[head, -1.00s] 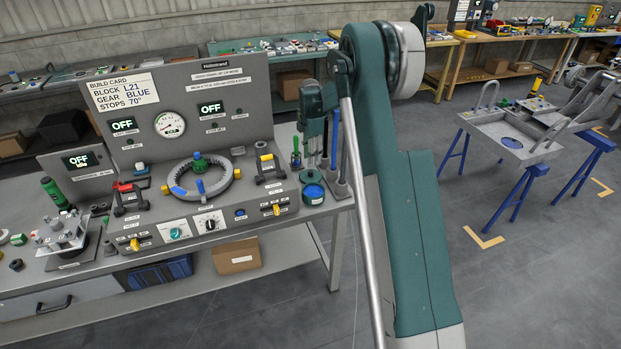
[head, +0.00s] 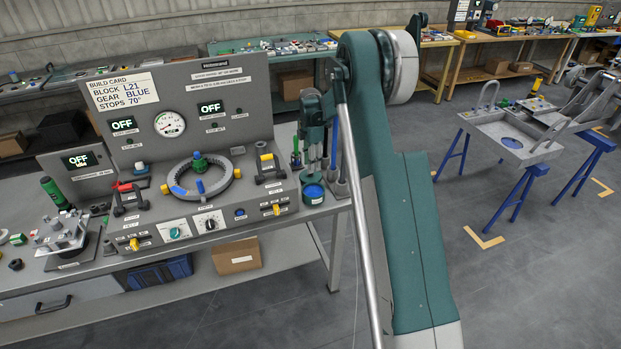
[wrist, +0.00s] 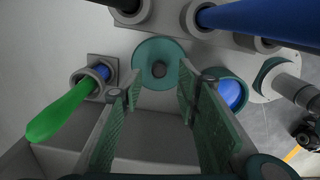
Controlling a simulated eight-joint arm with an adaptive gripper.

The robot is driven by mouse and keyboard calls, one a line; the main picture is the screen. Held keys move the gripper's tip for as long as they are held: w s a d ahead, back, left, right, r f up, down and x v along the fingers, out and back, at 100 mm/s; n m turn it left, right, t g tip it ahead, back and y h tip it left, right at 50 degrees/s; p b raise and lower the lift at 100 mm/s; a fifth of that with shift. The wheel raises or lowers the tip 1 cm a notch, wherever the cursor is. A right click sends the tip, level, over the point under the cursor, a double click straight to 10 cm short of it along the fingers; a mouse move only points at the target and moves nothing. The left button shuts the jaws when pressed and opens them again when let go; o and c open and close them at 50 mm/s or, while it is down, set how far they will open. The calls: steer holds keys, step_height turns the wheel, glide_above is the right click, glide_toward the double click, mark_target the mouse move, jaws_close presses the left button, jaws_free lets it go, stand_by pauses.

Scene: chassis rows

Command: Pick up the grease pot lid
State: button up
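The grease pot lid appears to be the round teal disc with a dark knob (wrist: 159,68) in the wrist view, lying flat on the bench. In the wrist view my gripper (wrist: 160,92) is open and empty, its two green-padded fingers apart, with the lid between and just beyond the tips.
A green-handled tool (wrist: 62,112) stands in a holder left of the fingers. A blue rod (wrist: 265,18) and other holders crowd the far and right sides. The control panel (head: 190,85) stands to the left. The bench's right edge is close by.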

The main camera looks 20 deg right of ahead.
mark_target(311, 175)
steer(key=shift+w+f, duration=0.1)
steer(key=shift+f, duration=1.95)
steer(key=shift+c, duration=0.6)
steer(key=c, duration=0.9)
